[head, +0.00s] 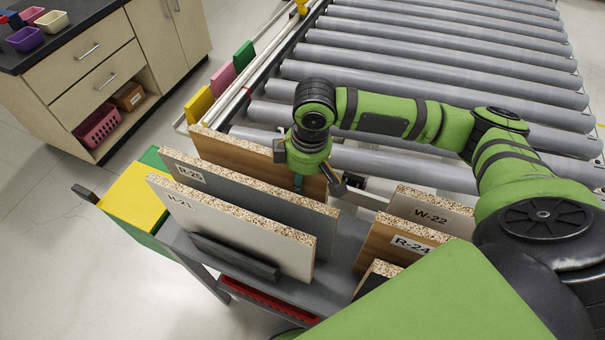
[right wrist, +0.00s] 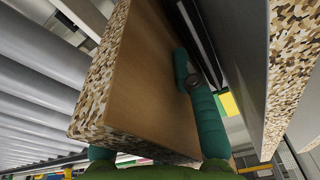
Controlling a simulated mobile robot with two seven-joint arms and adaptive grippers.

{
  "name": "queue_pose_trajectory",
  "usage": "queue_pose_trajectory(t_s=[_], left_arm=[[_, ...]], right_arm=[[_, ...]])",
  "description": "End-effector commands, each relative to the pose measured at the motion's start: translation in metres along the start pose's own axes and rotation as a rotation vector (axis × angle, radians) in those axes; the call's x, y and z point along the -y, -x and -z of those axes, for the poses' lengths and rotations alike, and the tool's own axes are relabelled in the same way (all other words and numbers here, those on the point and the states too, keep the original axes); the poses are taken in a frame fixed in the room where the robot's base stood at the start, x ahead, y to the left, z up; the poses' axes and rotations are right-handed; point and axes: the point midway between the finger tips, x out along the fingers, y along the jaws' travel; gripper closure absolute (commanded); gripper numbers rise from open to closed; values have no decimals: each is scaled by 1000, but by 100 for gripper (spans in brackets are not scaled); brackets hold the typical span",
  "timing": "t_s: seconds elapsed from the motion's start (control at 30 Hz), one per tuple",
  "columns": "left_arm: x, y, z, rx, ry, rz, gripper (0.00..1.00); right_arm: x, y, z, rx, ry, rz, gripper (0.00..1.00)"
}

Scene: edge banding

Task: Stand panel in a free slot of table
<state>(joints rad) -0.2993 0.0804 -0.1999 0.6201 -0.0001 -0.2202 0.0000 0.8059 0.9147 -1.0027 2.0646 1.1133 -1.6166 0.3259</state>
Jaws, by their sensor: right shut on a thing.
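My right gripper (head: 298,180) is shut on a wood-brown panel (head: 228,157) with a speckled chipboard edge. In the right wrist view the brown panel (right wrist: 150,85) stands between the teal fingers, one finger along its right face. W-22 (head: 430,213) and brown R-24 (head: 385,240) stand on the right side. My left gripper is out of view.
A roller conveyor (head: 420,60) lies behind the table. Yellow (head: 199,104), pink (head: 223,78) and green (head: 244,56) boards stand along its left edge. A yellow-topped box (head: 135,198) is at the table's left end. A drawer cabinet (head: 95,65) stands back left; the floor between is clear.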

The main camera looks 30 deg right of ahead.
Motion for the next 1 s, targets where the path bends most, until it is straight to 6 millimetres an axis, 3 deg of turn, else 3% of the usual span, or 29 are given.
queue_pose_trajectory(t_s=[0.2,0.23,0.27,0.3,0.67,0.77,1.0], left_arm=[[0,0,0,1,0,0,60],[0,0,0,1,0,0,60],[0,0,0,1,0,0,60],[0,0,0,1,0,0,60],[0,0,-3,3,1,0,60],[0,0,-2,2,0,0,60],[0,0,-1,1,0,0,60]], right_arm=[[0,2,3,-10,1,-2,100],[0,2,3,-10,1,-2,59],[0,2,2,-9,1,-2,47],[0,2,2,-8,1,-2,43],[0,2,-1,3,0,1,43],[-1,13,0,0,0,-2,43],[-1,63,2,-8,1,-4,43]])
